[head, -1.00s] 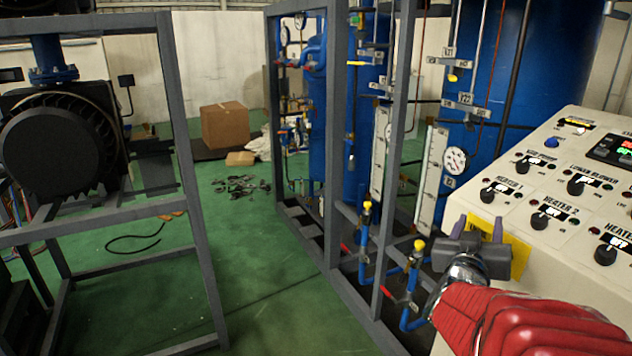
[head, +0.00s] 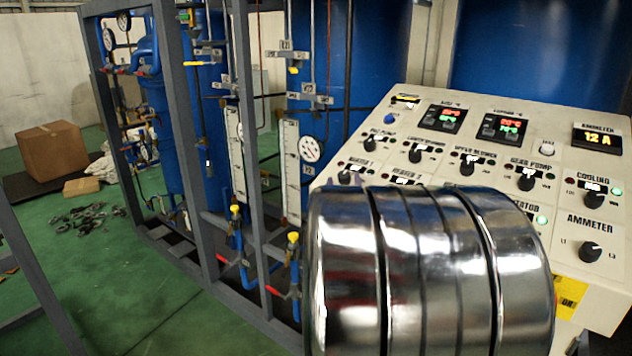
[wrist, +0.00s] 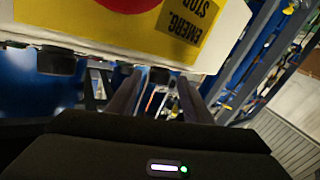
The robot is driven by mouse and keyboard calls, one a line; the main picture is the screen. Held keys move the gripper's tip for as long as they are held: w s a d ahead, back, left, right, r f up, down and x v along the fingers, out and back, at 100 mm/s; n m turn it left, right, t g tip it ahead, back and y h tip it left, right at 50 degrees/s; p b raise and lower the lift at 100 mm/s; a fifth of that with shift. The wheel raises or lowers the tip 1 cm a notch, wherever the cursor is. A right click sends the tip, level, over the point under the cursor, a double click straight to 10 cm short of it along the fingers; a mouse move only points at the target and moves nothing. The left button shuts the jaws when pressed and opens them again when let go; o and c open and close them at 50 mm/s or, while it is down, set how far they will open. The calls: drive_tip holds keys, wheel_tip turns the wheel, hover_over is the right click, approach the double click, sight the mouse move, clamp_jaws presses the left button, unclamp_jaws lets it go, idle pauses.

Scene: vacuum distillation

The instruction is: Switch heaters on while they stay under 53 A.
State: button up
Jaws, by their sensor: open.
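The control panel (head: 560,209) fills the right of the head view. Its ammeter display (head: 597,139) reads 12 A. The heater 1 knob (head: 347,177) shows at the panel's left, its setting too small to read. The heater 2 label shows partly beside it; the other heater knobs are hidden behind my large metallic arm link. The ammeter knob (head: 590,251) with its phase marks is at the lower right. My gripper (wrist: 158,100) is open and empty in the wrist view, apart from the panel's edge. In the head view it is hidden.
In the wrist view, a red emergency stop button (wrist: 125,3) sits on a yellow plate above the gripper. The head view shows two temperature displays (head: 442,119), a grey frame (head: 190,130) with pipes and valves, and a cardboard box (head: 53,150). Green floor (head: 150,290) is open at left.

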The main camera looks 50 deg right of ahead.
drive_tip(key=shift+w+d, duration=0.2)
drive_tip(key=shift+d, duration=0.1)
drive_tip(key=shift+c, duration=0.3)
drive_tip(key=c, duration=0.9)
drive_tip(key=shift+a, duration=0.2)
drive_tip(key=shift+c, duration=0.5)
drive_tip(key=shift+d, duration=0.1)
